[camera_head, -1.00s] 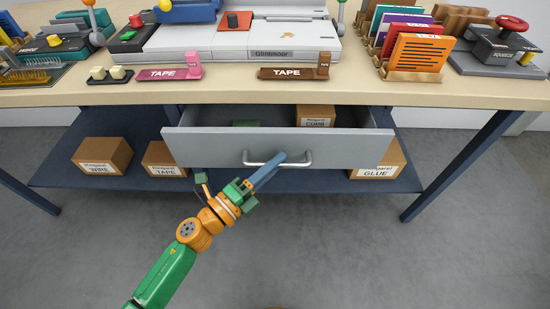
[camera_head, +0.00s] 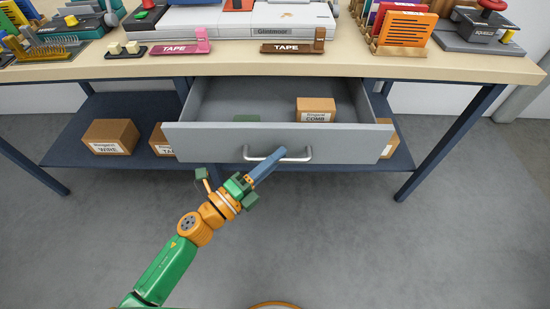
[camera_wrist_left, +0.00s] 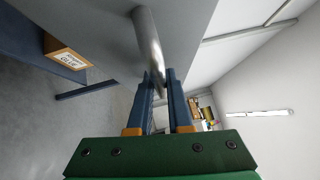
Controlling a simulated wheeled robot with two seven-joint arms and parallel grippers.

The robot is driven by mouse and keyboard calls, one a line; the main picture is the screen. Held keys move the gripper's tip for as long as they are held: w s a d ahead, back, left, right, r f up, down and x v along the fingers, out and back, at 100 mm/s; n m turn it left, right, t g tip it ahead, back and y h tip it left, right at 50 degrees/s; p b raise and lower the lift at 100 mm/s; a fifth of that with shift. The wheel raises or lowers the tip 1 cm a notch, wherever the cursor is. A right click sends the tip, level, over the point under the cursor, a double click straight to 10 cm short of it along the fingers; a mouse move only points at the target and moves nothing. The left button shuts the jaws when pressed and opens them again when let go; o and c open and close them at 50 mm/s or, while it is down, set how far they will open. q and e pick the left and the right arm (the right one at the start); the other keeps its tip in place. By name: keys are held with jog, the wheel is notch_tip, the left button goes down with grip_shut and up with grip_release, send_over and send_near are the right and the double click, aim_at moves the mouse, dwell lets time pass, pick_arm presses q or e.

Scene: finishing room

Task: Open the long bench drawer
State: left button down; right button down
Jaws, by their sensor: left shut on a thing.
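The long grey bench drawer (camera_head: 215,141) hangs under the bench top and stands well out from it, with its inside showing. A silver bar handle (camera_head: 297,156) is on its front. My left gripper (camera_head: 275,158) is at the handle's middle, with its blue fingers shut on the bar. In the left wrist view the handle (camera_wrist_left: 149,45) runs down between the two fingertips (camera_wrist_left: 163,80). My right gripper does not show.
The bench top (camera_head: 225,66) carries a binding machine (camera_head: 240,20), tape dispensers (camera_head: 180,46) and a rack of cards (camera_head: 402,45). On the blue lower shelf (camera_head: 75,137) stand boxes, one labelled WIRE (camera_head: 110,137). The grey floor in front is clear.

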pick_arm(q)
jog(key=c, duration=0.8)
grip_release()
jog(key=shift+c, duration=0.2)
jog(key=b+v, duration=0.1)
jog(key=v, duration=0.6)
jog(key=shift+f, duration=0.1)
